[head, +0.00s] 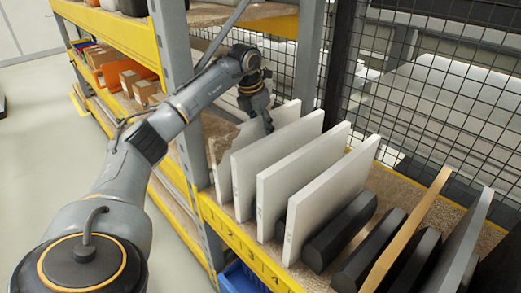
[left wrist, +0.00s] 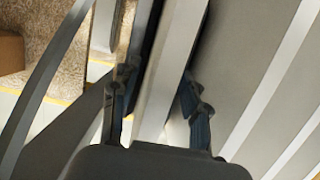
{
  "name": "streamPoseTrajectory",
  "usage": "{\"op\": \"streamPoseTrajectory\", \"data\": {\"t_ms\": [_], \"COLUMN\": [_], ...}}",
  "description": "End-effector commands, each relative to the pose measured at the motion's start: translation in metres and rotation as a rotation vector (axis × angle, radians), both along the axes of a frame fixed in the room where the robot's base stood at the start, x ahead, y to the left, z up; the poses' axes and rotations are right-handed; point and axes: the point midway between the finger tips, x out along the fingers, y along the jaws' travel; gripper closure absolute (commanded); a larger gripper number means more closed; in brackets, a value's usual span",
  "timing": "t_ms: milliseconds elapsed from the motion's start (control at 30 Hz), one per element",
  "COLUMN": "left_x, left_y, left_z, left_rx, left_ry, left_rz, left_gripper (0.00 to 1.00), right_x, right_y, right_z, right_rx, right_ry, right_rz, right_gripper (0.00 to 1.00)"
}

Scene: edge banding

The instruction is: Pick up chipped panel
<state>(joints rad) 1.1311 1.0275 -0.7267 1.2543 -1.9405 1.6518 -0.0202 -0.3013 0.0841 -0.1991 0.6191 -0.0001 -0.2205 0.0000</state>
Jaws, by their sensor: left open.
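Several white panels stand on edge in a row on the shelf in the head view, among them a front one (head: 325,200), a second one (head: 300,165) and a third one (head: 275,150). At the row's left end, a panel (head: 222,148) shows a brownish, uneven area; I cannot tell for sure that this is the chip. My left gripper (head: 268,122) is at the top rear of the row. In the left wrist view its fingers (left wrist: 157,110) are apart, either side of a panel's pale edge (left wrist: 170,75). Contact cannot be told. My right gripper is not in view.
Black angular blocks (head: 340,230) and a tan board (head: 408,230) stand to the right of the panels. A yellow shelf beam (head: 240,245) runs along the front. A grey upright (head: 190,130) stands close to my left arm. Wire mesh (head: 430,90) closes the back.

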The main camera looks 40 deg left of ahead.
Motion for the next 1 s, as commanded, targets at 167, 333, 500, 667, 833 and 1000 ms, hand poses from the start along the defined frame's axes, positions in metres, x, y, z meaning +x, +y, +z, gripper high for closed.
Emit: {"op": "streamPoseTrajectory", "data": {"t_ms": [167,333,500,667,833,1000], "left_x": [0.004,0.004,0.004,0.004,0.004,0.005], "left_y": [0.000,0.000,0.000,0.000,0.000,0.000], "left_z": [-0.016,-0.017,-0.016,-0.016,-0.016,-0.013], "left_rx": [0.000,0.000,0.000,0.000,0.000,-0.001], "left_ry": [0.001,0.000,0.000,0.000,-0.001,-0.007], "left_rz": [0.000,0.000,0.000,0.000,0.000,0.000], "left_gripper": [0.55,0.55,0.79,1.00,1.00,1.00], "right_x": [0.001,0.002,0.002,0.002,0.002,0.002], "right_y": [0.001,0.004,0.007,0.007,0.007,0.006], "right_z": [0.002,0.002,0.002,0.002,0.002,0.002], "right_rx": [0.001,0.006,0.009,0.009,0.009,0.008], "right_ry": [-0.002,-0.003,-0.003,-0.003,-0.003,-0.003], "right_rz": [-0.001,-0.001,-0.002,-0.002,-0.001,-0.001], "right_gripper": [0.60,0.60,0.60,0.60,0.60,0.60]}}
